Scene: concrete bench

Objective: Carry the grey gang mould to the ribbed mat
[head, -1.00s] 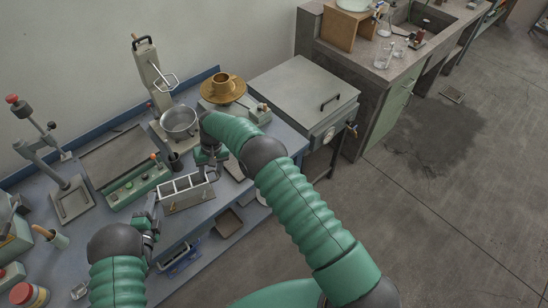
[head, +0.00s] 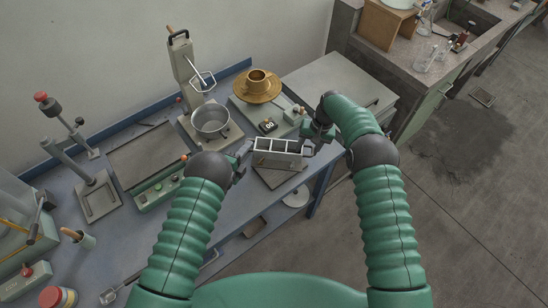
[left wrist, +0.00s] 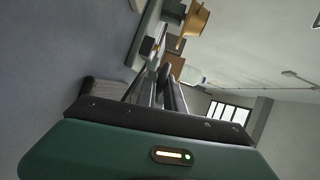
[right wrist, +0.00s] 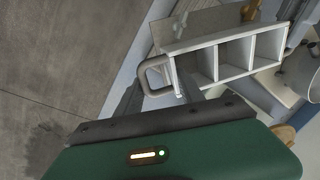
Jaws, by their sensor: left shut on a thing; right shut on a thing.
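The grey gang mould (head: 278,160), an open metal box with three compartments in a row and a handle at its end, is held level between my grippers. My left gripper (head: 243,153) is shut on its left end. My right gripper (head: 309,146) is shut on its right end. In the right wrist view the mould (right wrist: 235,69) shows its looped handle by my fingers. A flat grey-brown plate, seemingly the ribbed mat (head: 268,180), lies under and in front of the mould near the bench edge. Its ribs are too small to make out. The mould appears raised; the exact gap is unclear.
A metal pot (head: 211,122) stands left of the mould on a stand. A scale (head: 262,118) and a brass pan (head: 257,88) are just behind. The bench's front edge is close; open floor lies to the right.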

